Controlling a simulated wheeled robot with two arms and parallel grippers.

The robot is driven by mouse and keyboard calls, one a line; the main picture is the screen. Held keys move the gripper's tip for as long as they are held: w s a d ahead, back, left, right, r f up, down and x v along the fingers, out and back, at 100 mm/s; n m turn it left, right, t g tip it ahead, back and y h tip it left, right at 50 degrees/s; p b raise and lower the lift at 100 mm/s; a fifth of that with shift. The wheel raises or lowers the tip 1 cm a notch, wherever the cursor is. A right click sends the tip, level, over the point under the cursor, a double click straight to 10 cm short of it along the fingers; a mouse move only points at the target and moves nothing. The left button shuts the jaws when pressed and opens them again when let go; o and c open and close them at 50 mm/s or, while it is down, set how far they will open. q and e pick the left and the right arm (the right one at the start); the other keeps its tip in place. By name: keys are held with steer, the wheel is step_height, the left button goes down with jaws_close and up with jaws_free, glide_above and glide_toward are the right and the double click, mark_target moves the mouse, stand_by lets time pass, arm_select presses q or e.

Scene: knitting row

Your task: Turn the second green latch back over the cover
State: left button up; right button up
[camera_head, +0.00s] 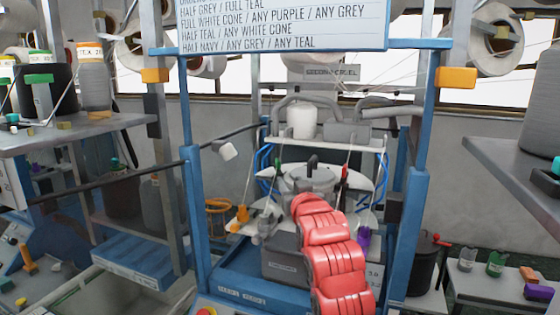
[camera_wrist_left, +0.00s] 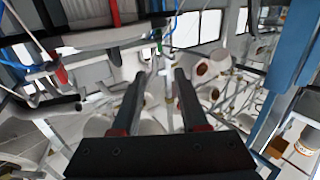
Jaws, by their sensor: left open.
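My left arm (camera_head: 335,255) has red padded segments and rises from the bottom of the head view into the blue machine frame. Its far end sits in front of the machine's white curved plates (camera_head: 362,178). In the left wrist view my left gripper (camera_wrist_left: 160,76) shows two dark, parallel fingers, apart, with nothing between them. In the head view its fingers are not clear. The arm hides part of the machine's middle. I cannot make out the second green latch, or the cover, with certainty. My right gripper is not in view.
Blue posts (camera_head: 195,225) stand on both sides of the machine, with orange blocks (camera_head: 456,78) higher up. A white cone (camera_head: 301,122) stands on the rear shelf. A table (camera_head: 525,175) juts in at right. In the wrist view a blue post (camera_wrist_left: 290,45) is close at right.

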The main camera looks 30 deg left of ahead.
mark_target(279, 164)
arm_select(q)
steer(key=p+x, duration=0.6)
steer(key=x, duration=0.8)
steer(key=shift+w+r, duration=0.1)
steer(key=shift+w, duration=0.1)
steer(key=shift+w+a, duration=0.25)
steer(key=shift+a, duration=0.05)
jaws_close()
